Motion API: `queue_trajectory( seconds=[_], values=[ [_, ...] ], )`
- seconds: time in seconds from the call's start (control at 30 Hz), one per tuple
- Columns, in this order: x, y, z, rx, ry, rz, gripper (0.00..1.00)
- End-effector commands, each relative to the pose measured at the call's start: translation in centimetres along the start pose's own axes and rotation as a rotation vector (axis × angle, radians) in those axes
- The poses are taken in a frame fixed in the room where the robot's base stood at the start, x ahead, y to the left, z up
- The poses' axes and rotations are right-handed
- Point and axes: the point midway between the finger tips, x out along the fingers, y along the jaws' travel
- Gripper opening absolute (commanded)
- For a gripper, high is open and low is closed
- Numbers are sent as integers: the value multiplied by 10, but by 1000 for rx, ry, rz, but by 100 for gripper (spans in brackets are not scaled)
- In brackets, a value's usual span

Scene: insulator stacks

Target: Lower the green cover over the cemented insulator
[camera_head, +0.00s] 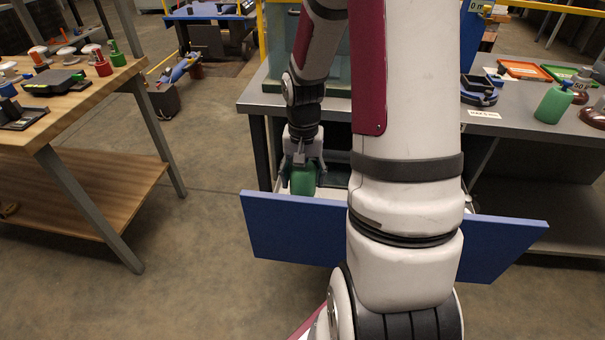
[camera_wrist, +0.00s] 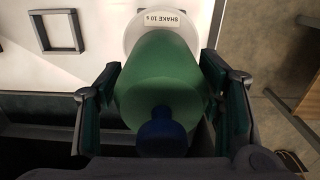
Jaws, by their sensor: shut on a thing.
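The green cover (camera_head: 303,181) is a rounded, bottle-like piece. In the wrist view the green cover (camera_wrist: 158,72) has a dark blue knob (camera_wrist: 162,132) at its near end. My gripper (camera_head: 303,172) points down over the open drawer and is shut on the green cover, one finger on each side. A pale round rim (camera_wrist: 137,28) shows beyond the far end of the cover, close to a label reading "SHAKE 10 s" (camera_wrist: 164,19). I cannot make out the cemented insulator; whether anything is under the cover is hidden.
The blue drawer front (camera_head: 290,232) stands pulled out below the grey bench (camera_head: 257,98). A dark square frame (camera_wrist: 56,32) lies on a pale surface. Another green bottle (camera_head: 553,103) stands on the bench at right.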

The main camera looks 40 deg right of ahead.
Motion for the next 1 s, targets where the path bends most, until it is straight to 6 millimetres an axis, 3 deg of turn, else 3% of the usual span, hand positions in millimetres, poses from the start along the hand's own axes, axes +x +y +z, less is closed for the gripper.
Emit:
queue_trajectory(
  seconds=[0.43,0.97,1.0],
  values=[
    [31,0,0,-1,-1,0,33],
    [36,0,0,-1,0,0,33],
    [36,0,0,-1,0,0,70]
  ],
)
